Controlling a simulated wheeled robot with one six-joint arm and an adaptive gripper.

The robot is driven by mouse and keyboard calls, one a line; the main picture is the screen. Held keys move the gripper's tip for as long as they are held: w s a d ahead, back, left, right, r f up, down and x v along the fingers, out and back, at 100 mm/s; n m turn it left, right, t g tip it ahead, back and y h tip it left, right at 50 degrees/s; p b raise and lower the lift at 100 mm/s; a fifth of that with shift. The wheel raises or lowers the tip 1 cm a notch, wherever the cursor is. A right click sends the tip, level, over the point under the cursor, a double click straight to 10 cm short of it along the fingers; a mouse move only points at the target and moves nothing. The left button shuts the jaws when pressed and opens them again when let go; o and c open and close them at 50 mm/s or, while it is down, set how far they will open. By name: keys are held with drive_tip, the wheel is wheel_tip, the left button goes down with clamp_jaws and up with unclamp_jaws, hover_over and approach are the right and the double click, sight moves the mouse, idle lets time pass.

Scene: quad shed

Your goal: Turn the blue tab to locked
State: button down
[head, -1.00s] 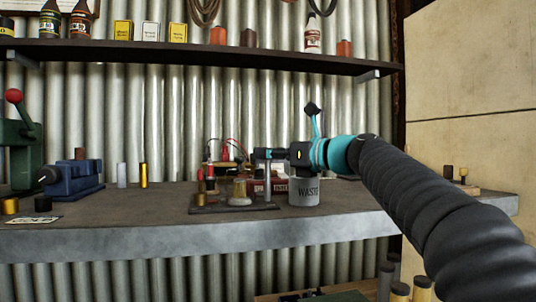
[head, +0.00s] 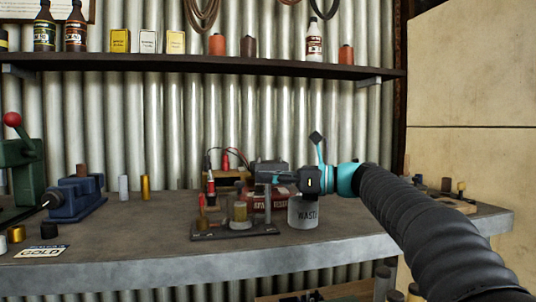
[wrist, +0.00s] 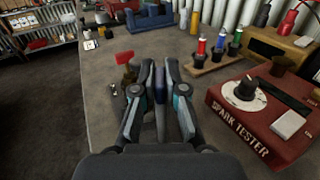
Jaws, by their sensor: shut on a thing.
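My gripper (head: 262,180) is over the bench, above a small dark stand (head: 238,229) that holds a glass jar (head: 240,214) and short posts. In the wrist view my gripper (wrist: 160,82) has its two fingers closed on a thin dark blue piece, which looks like the blue tab (wrist: 160,92). The fingers cover most of the tab, and its turn position and any locked mark cannot be read. A red handle (wrist: 124,57) on a dark brass-coloured fitting shows just left of the fingers.
The red spark tester (wrist: 240,128) lies right of the fingers in the wrist view. The grey waste tin (head: 303,213) stands below my wrist. A blue vise (head: 78,198) and small cylinders stand to the left. The bench front between them is mostly clear.

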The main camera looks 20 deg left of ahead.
drive_tip(key=g+p, duration=0.1)
drive_tip(key=n+g+p, duration=0.1)
drive_tip(key=shift+w+r+n+g, duration=0.1)
drive_tip(key=shift+r+n+g, duration=0.15)
drive_tip(key=shift+n+g, duration=0.05)
drive_tip(key=shift+f+n+g+h, duration=0.25)
drive_tip(key=shift+n+g+h, duration=0.35)
drive_tip(key=shift+g, duration=0.4)
drive_tip(key=shift+f+n+g+h, duration=0.1)
drive_tip(key=shift+n+g+h, duration=0.3)
drive_tip(key=shift+n+g, duration=0.65)
drive_tip(key=shift+n+g+h, duration=0.35)
drive_tip(key=shift+g+h, duration=0.05)
drive_tip(key=shift+g, duration=0.45)
drive_tip(key=c, duration=1.2)
unclamp_jaws()
drive_tip(key=shift+m+t+y, duration=0.5)
drive_tip(key=shift+m+t, duration=0.1)
drive_tip(key=shift+t, duration=0.3)
